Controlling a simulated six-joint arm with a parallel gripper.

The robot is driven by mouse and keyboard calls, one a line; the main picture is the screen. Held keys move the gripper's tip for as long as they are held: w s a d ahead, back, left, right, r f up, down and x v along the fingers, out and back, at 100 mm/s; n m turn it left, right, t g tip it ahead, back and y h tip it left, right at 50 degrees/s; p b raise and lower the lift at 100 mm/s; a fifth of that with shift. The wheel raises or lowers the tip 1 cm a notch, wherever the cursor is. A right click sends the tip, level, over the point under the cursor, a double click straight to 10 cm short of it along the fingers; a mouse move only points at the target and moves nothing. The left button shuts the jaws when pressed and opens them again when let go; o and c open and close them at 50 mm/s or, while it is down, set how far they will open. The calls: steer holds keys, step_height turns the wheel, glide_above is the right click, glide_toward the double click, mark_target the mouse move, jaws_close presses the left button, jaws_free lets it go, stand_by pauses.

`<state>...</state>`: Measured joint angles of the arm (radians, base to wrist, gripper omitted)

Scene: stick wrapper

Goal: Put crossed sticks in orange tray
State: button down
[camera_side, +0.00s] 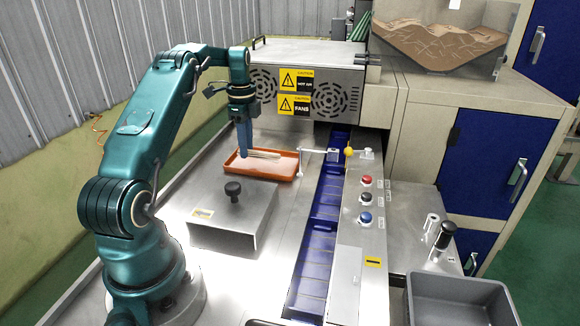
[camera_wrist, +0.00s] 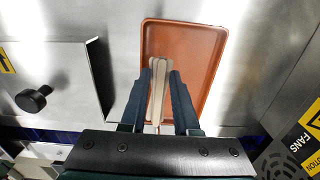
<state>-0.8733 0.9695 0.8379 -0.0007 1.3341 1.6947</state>
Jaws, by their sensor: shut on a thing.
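The orange tray (camera_side: 285,171) lies on the metal table in front of the machine, and it fills the upper middle of the wrist view (camera_wrist: 185,40). My gripper (camera_side: 245,154) points down over the tray's left part. In the wrist view its two dark fingers (camera_wrist: 161,80) are closed on pale wooden sticks (camera_wrist: 158,88). The sticks lie close together, and their ends reach over the tray. In the side view the sticks (camera_side: 266,154) stick out to the right of the fingers. I cannot tell whether they touch the tray floor.
A metal box with a black knob (camera_side: 233,189) stands in front of the tray. The blue conveyor (camera_side: 318,230) runs to the right, with a thin bracket (camera_side: 310,153) beside the tray. The machine with fans (camera_side: 325,92) stands behind. A grey bin (camera_side: 460,300) is at lower right.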

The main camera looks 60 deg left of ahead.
steer(key=shift+f, duration=1.9)
steer(key=shift+f, duration=0.1)
steer(key=c, duration=0.7)
jaws_free()
steer(key=shift+o, duration=0.2)
